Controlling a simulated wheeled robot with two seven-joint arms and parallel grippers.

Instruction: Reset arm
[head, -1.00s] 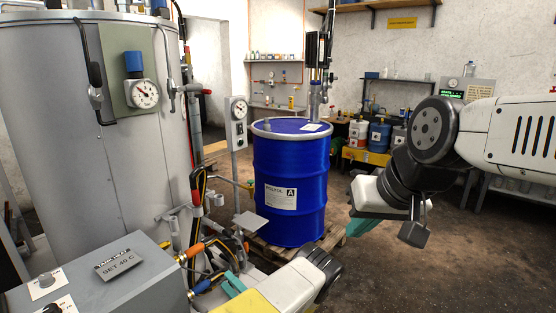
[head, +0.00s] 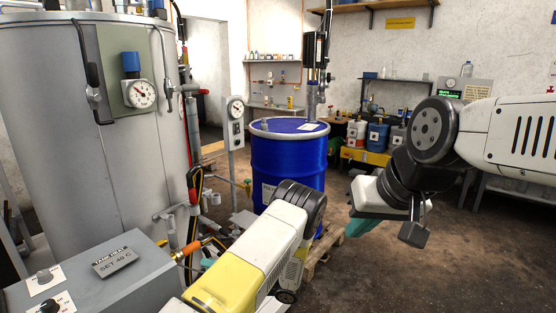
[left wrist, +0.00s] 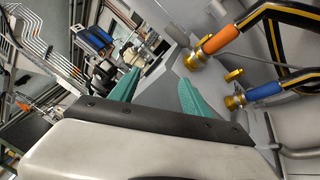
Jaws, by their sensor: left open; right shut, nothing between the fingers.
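My left arm reaches in at the bottom centre of the head view, its white and yellow links in front of the blue drum (head: 290,160). My left gripper (left wrist: 160,94) shows in the left wrist view with its two teal fingers spread apart and nothing between them. In the head view only a bit of teal finger shows beside the arm, near the hoses. My right gripper (head: 364,220) hangs at the right of the drum, apart from it, mostly hidden behind its wrist. It is shut and empty.
A large grey tank (head: 90,130) stands at the left, with a grey control box (head: 95,280) in front. Hoses with an orange sleeve (left wrist: 220,40) and a blue sleeve (left wrist: 265,91) run close to the left gripper. The drum stands on a wooden pallet (head: 322,250).

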